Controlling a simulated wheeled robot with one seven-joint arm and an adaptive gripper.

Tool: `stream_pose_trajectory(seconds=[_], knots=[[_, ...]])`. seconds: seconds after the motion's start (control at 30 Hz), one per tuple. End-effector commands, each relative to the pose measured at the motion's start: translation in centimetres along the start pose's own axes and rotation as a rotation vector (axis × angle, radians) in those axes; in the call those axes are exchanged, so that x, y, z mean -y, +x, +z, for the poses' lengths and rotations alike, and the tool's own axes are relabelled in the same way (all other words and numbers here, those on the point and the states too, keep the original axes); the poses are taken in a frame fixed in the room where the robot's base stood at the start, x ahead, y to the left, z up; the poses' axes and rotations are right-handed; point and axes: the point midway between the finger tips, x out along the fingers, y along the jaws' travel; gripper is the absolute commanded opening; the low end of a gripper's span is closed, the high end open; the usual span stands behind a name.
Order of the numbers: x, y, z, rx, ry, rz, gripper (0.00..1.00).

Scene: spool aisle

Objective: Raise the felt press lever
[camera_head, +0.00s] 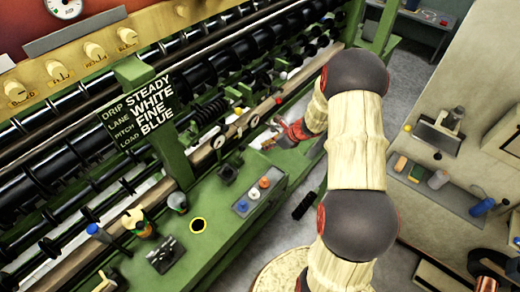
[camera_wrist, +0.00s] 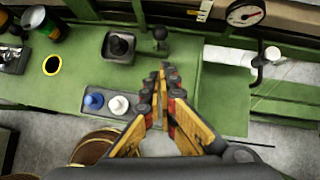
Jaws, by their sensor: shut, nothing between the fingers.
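My gripper (camera_wrist: 163,76) is shut and empty, its yellow and dark fingers meeting above the green bench. In the head view my gripper (camera_head: 284,136) is small and reddish, over the right end of the bench. No part is labelled as the felt press lever. One candidate is a short lever with a dark round knob (camera_wrist: 160,33), just beyond my fingertips and apart from them. My arm and gripper hide part of this area in the head view.
The green bench (camera_wrist: 45,80) holds a black square holder (camera_wrist: 118,46) and a tray (camera_wrist: 92,88) with blue and white knobs. A round gauge (camera_wrist: 245,13) is at the back. Dark machine rollers (camera_head: 75,155) lie left, a cluttered side table (camera_head: 445,190) right.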

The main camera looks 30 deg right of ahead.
Motion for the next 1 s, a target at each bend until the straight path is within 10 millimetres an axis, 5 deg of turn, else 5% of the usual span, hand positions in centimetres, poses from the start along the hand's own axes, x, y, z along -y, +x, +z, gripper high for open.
stream_pose_trajectory(seconds=[0.23, 0.83, 1.0], knots=[[0.0, -2.0, 0.0, 0.000, 0.000, 0.000, 0.00], [0.0, -2.0, 0.0, 0.000, -0.007, 0.000, 0.00], [-0.9, -2.0, -0.2, -0.003, -0.144, 0.030, 0.00]])
